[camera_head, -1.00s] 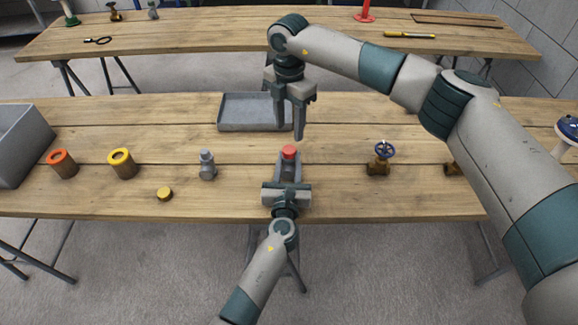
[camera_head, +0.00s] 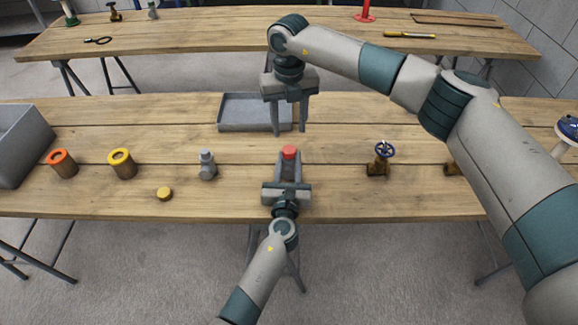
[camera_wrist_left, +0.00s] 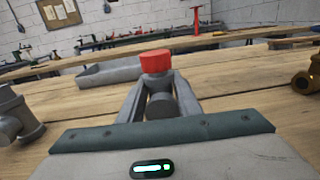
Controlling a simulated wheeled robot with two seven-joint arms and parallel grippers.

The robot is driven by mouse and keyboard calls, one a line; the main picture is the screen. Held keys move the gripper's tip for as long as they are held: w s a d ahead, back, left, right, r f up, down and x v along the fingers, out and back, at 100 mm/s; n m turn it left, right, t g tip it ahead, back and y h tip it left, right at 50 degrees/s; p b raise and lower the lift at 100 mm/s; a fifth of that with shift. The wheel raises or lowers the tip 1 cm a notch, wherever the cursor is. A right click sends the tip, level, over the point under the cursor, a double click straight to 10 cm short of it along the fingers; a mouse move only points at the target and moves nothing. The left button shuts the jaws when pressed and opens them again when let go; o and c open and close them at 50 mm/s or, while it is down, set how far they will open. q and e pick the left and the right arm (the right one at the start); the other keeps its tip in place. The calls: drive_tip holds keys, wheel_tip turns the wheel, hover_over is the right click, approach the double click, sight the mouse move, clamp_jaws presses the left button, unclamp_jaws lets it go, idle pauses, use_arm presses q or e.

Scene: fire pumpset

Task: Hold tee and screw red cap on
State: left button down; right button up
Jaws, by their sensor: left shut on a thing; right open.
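My left gripper (camera_head: 289,164) is shut on a grey tee (camera_wrist_left: 161,106), which stands upright between its fingers at the front middle of the near bench. The red cap (camera_head: 289,152) sits on top of the tee; the left wrist view also shows the red cap (camera_wrist_left: 155,61) there. I cannot tell how far it is threaded. My right gripper (camera_head: 289,130) points down, open and empty, apart from the cap and just behind it in the head view. The left fingers (camera_wrist_left: 161,92) flank the tee in the left wrist view.
Another grey fitting (camera_head: 207,165) and a yellow cap (camera_head: 164,194) stand to the left. A grey tray (camera_head: 240,112) lies behind. A brass valve (camera_head: 380,160) with a blue wheel stands to the right.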

drive_tip(key=n, duration=0.4)
drive_tip(key=shift+n, duration=0.4)
drive_tip(key=n, duration=1.4)
drive_tip(key=shift+n, duration=0.4)
drive_tip(key=n, duration=0.4)
drive_tip(key=shift+n, duration=0.3)
drive_tip(key=n, duration=0.8)
drive_tip(key=shift+n, duration=0.4)
drive_tip(key=n, duration=0.4)
drive_tip(key=shift+n, duration=0.4)
